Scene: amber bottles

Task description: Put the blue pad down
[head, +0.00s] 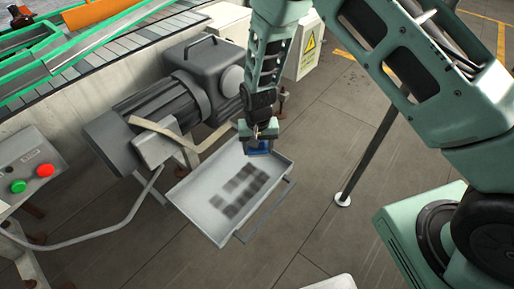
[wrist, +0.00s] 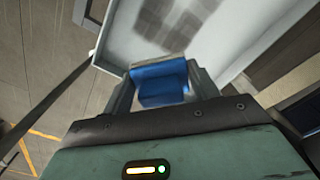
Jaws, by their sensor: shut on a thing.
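The blue pad (wrist: 162,84) is between the fingers of my gripper (wrist: 165,80) in the wrist view. My gripper is shut on it. In the head view my gripper (head: 258,148) points down with a bit of the blue pad (head: 257,152) showing at its tip. The tray also shows behind the pad in the wrist view (wrist: 130,45). I cannot tell whether the pad touches the tray.
A dark grey motor (head: 165,105) stands left of the tray. A control box (head: 35,168) with green and red buttons is at the far left. A conveyor (head: 80,60) with green rails runs behind. A thin dark pole (head: 370,150) stands to the right. The tray's middle holds only dark square marks.

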